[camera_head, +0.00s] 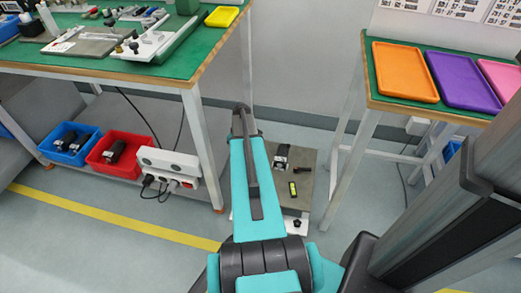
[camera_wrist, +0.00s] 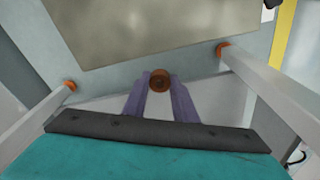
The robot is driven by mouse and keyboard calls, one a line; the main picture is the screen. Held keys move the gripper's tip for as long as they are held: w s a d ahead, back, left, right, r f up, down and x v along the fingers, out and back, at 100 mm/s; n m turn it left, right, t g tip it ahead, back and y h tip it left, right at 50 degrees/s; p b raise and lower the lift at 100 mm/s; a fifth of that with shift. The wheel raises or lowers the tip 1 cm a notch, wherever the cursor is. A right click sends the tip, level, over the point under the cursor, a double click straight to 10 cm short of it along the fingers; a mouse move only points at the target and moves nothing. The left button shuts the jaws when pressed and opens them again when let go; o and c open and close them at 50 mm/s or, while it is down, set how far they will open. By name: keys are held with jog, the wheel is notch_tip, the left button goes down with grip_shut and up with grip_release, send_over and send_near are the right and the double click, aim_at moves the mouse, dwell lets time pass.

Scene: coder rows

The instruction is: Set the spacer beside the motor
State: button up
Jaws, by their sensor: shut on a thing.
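My gripper (camera_wrist: 160,92) shows in the wrist view as two purple fingers. They are shut on a small round brown piece with a dark centre, which looks like the spacer (camera_wrist: 160,81). In the head view my teal arm reaches forward, and the gripper and spacer cannot be made out there. A dark block with a silvery end, possibly the motor (camera_head: 282,157), lies on a low grey platform (camera_head: 318,205) right of my arm. It is apart from the arm in the picture. Similar dark parts lie in the bins, so I cannot tell which is the motor.
A blue bin (camera_head: 87,153) and a red bin (camera_head: 98,170) stand on the left bench's lower shelf beside a white power strip (camera_head: 168,163). The green bench top (camera_head: 185,68) holds tools. Orange (camera_head: 404,72) and purple (camera_head: 462,82) trays lie on the right table. A yellow-faced device (camera_head: 293,190) lies on the platform.

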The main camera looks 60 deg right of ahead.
jog(key=s+d, duration=0.1)
jog(key=d, duration=0.1)
jog(key=s+d+b, duration=0.1)
jog(key=d, duration=0.2)
jog(key=s+d+f+b, duration=0.1)
jog(key=s+d, duration=0.1)
jog(key=d, duration=0.1)
jog(key=shift+s+d, duration=0.2)
jog(key=shift+d, duration=0.15)
jog(key=shift+s+d+f+b, duration=0.1)
jog(key=shift+s+d+b, duration=0.15)
jog(key=shift+d+b, duration=0.25)
jog(key=shift+d+f+b, duration=0.1)
jog(key=shift+f+b, duration=0.7)
jog(key=shift+f, duration=0.85)
jog(key=shift+f, duration=0.15)
jog(key=o, duration=1)
jog(key=shift+o, duration=0.2)
